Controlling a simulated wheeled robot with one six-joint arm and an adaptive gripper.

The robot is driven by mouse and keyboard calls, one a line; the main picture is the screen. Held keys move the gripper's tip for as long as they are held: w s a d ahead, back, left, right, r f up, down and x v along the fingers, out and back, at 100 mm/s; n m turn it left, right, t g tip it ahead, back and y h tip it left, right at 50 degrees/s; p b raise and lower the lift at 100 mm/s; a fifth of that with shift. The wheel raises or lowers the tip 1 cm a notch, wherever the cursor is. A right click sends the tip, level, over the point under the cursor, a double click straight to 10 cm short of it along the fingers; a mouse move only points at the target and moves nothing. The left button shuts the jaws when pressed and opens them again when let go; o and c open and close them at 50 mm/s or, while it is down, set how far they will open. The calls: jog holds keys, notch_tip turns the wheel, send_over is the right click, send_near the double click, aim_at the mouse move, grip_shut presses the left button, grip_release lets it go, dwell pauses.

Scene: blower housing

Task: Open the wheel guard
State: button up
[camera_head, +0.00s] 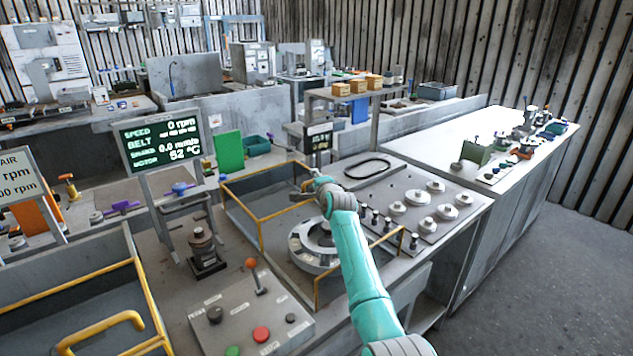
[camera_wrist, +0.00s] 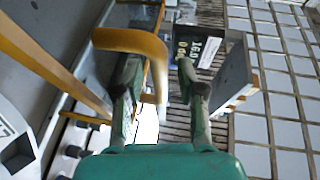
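The wheel guard (camera_head: 241,207) is a yellow-edged frame beside the round grey wheel housing (camera_head: 316,262) on the bench. My gripper (camera_head: 303,189) is at the guard's upper right corner, partly hiding it. In the wrist view, the guard's curved yellow handle (camera_wrist: 130,40) arches in front of my gripper (camera_wrist: 160,85). The handle's end hangs between the two fingers. The fingers are apart, so my gripper is open; contact with the handle cannot be told. How far the guard is swung is hard to tell.
A control box (camera_head: 250,318) with buttons and an orange-topped lever stands in front. A display sign (camera_head: 162,138) stands at left. A plate with several round knobs (camera_head: 421,199) lies to the right. Another yellow-edged guard with a handle (camera_head: 100,330) is at lower left.

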jog(key=v, duration=1.2)
dwell(0.5)
